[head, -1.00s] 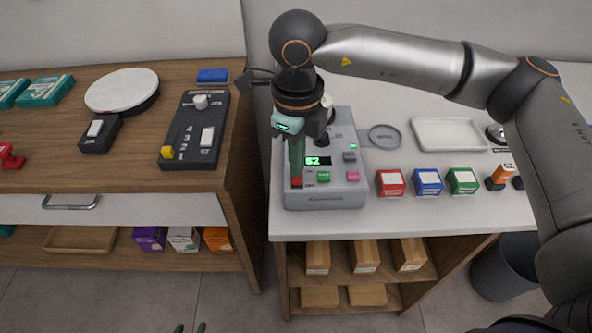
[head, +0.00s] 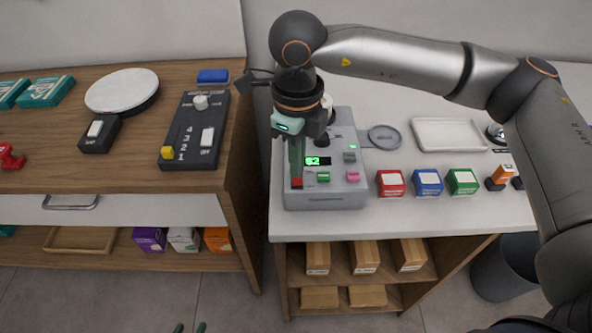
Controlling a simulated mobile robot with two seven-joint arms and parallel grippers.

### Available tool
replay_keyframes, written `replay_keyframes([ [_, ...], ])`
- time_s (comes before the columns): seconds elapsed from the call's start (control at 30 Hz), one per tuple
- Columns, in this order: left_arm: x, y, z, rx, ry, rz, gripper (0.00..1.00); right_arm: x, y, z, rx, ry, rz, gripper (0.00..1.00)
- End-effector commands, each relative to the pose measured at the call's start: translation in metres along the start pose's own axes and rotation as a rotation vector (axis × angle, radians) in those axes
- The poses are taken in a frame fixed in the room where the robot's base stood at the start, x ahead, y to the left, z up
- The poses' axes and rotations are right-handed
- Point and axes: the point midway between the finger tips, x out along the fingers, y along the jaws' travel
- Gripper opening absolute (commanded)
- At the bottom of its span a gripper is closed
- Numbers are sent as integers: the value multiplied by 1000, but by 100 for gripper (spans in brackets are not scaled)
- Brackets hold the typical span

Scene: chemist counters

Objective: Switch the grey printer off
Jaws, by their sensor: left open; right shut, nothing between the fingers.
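The grey printer (head: 343,194) stands at the left end of the white counter. Its small display (head: 319,161) is lit with green digits. A red switch (head: 297,183) is at its front left. Green (head: 323,177) and pink (head: 353,176) buttons sit to the right of the switch. My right gripper (head: 297,174) is shut and empty, pointing down over the printer, its tips at the red switch. I cannot tell whether they touch it. My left gripper (head: 190,328) is open; only its green fingertips show at the bottom edge.
Red (head: 391,191), blue (head: 428,190) and green (head: 463,189) boxes stand right of the printer. A round grey dish (head: 385,137) and a white tray (head: 449,135) lie behind them. A dark control panel (head: 184,150) is on the wooden counter at left.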

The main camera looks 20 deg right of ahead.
Motion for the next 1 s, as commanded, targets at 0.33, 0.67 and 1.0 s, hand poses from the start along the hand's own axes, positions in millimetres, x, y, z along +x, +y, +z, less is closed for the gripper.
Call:
replay_keyframes([
  [0.33,0,0,0,0,-1,-1,50,0,0,0,0,0,0,0],
  [0.67,1,0,1,1,1,0,50,2,0,0,0,0,0,0],
  [1.0,4,-1,5,0,-1,-1,50,7,0,0,0,0,0,0],
])
